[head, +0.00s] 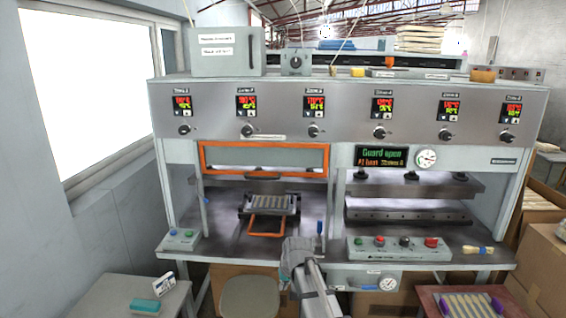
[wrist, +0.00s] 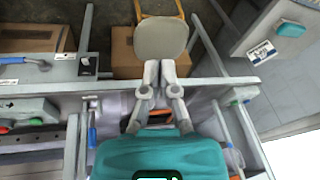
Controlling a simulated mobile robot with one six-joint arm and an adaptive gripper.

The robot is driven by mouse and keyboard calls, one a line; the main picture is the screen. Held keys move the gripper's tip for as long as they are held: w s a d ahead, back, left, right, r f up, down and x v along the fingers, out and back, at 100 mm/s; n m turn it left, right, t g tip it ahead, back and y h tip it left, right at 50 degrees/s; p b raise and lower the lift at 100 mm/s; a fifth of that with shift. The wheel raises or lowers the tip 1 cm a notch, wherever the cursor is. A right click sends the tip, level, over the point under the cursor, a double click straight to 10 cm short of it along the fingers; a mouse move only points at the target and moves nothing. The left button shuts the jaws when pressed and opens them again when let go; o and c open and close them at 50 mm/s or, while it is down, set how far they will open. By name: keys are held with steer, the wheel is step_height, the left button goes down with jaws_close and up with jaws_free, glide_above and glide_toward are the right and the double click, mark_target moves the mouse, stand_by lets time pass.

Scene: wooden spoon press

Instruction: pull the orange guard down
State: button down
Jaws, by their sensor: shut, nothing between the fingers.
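The orange guard (head: 265,144) is a wide orange frame around a pale window. In the head view it sits raised at the top of the left press bay, and a display (head: 381,157) beside it reads "Guard open". My gripper (wrist: 160,66) is shut and empty in the wrist view, its fingers together above the bench front edge and stool. In the head view my gripper's grey body is low in front of the left bay, well below the guard and apart from it; its fingertips cannot be made out there.
A slatted tray (head: 271,204) with an orange handle (head: 267,229) sits in the left bay below the guard. A blue-topped lever (head: 319,229) stands at the bay's right. A stool (head: 249,297) is in front. A control box (head: 410,246) and brush (head: 478,250) lie right.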

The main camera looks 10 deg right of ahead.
mark_target(280, 174)
steer(key=w+d+r+m+t+p, duration=0.1)
steer(key=w+d+r+t+p, duration=0.1)
steer(key=w+d+r+p, duration=0.2)
steer(key=w+d+r+m+t+p, duration=0.1)
steer(key=w+d+r+p, duration=0.4)
steer(key=w+r+p, duration=0.6)
steer(key=w+d+r+m+t+y+p, duration=0.1)
steer(key=w+d+r+t+p, duration=0.3)
steer(key=w+r, duration=1.2)
steer(key=w+d+p, duration=0.1)
steer(key=w+p, duration=0.2)
steer(key=p, duration=0.1)
steer(key=shift+w, duration=0.25)
steer(key=shift+w, duration=0.1)
steer(key=b+x, duration=0.6)
steer(key=x, duration=0.4)
steer(key=shift+f, duration=0.15)
steer(key=f+b, duration=0.1)
steer(key=a+f+b, duration=0.1)
steer(key=f+b, duration=0.1)
steer(key=shift+a, duration=0.35)
steer(key=shift+a, duration=0.1)
